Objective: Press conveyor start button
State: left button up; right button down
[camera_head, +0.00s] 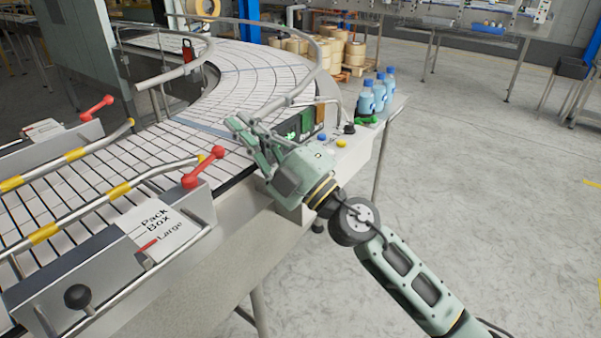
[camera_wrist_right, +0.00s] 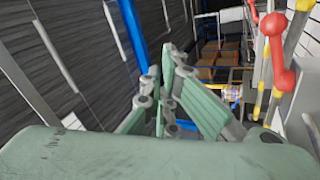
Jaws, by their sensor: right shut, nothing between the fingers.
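My right gripper (camera_head: 240,128) is shut and empty. It hangs over the conveyor's near edge, to the left of the control panel (camera_head: 330,142). The panel shows a blue button (camera_head: 321,137), a yellow button (camera_head: 341,143) and a black knob (camera_head: 349,128). A small green lit part (camera_head: 291,137) shows just beside my gripper, partly hidden by it. I cannot tell which of these is the start button. In the right wrist view my gripper's fingers (camera_wrist_right: 164,72) are together with nothing between them; no button shows clearly there. My left gripper is not in view.
The conveyor (camera_head: 235,85) curves away to the back. Metal guide rails and red clamp handles (camera_head: 203,167) stand left of my gripper. Blue-capped bottles (camera_head: 379,93) stand behind the panel. The floor (camera_head: 480,180) to the right is clear.

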jog(key=a+n+g, duration=0.5)
jog(key=n+g, duration=0.1)
jog(key=w+f+n+g+h, duration=0.2)
jog(key=w+f+n+h, duration=0.25)
jog(key=f, duration=0.25)
jog(key=w+d+m+t+h, duration=0.1)
jog(key=w+d+h, duration=0.4)
jog(key=d, duration=0.2)
jog(key=w+d+m+t+h, duration=0.1)
jog(key=w+d+h, duration=0.3)
jog(key=d, duration=0.4)
jog(key=shift+w+r+h, duration=0.4)
jog(key=shift+r+h, duration=0.05)
jog(key=shift+h, duration=0.1)
jog(key=shift+d, duration=0.1)
